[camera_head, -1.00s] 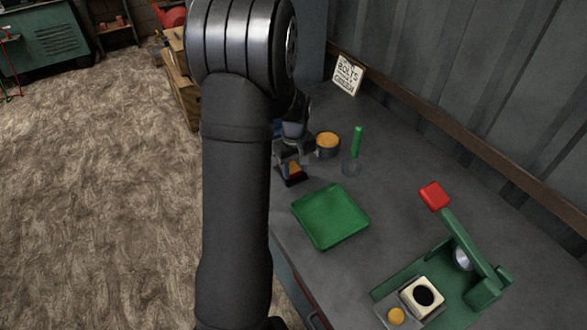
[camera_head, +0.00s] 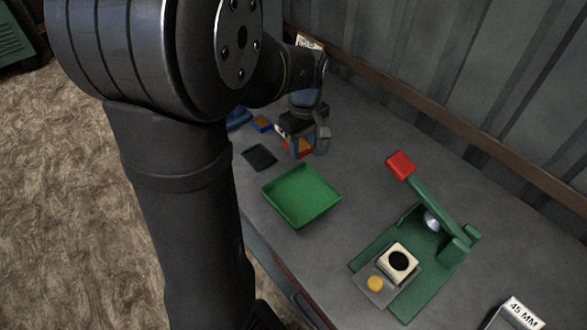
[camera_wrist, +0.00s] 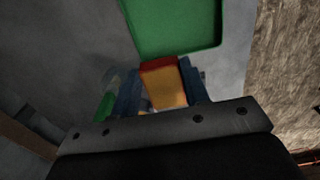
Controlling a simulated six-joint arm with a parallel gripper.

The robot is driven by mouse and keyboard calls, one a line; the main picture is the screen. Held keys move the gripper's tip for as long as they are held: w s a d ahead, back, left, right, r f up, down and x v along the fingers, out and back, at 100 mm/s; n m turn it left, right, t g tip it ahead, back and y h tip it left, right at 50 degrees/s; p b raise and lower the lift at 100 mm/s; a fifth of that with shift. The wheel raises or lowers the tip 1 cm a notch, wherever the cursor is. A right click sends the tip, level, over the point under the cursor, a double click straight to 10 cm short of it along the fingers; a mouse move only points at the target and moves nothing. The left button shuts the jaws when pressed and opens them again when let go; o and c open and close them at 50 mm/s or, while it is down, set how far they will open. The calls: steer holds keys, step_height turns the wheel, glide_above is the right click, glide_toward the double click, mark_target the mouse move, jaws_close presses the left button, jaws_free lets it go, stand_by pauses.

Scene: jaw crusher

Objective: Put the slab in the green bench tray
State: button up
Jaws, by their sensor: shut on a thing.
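The slab (camera_wrist: 165,85) is an orange-yellow block with a red end. My gripper (camera_wrist: 160,90) is shut on it, with a blue finger on either side in the wrist view. In the head view the slab (camera_head: 302,147) shows only partly between the fingers of my gripper (camera_head: 303,142). The green bench tray (camera_head: 301,196) lies flat on the bench, looks empty, and is just nearer than my gripper. Its green floor also shows at the top of the wrist view (camera_wrist: 175,22), beyond the slab. I cannot tell the slab's exact height.
A dark flat pad (camera_head: 259,157) lies left of my gripper, with a small blue-and-orange item (camera_head: 262,123) behind it. A green crusher (camera_head: 415,245) with a red-ended lever (camera_head: 400,164) stands on the right. A "45 MM" sign (camera_head: 522,312) is at bottom right.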

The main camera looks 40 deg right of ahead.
steer(key=s+a, duration=0.3)
steer(key=s, duration=1.4)
glide_above(307, 201)
step_height(307, 201, down, 6)
steer(key=shift+s+f, duration=0.15)
steer(key=shift+f, duration=2.15)
steer(key=shift+f, duration=0.1)
steer(key=o, duration=1.3)
steer(key=shift+f, duration=0.1)
steer(key=shift+c, duration=0.2)
step_height(307, 201, up, 12)
steer(key=shift+r, duration=0.2)
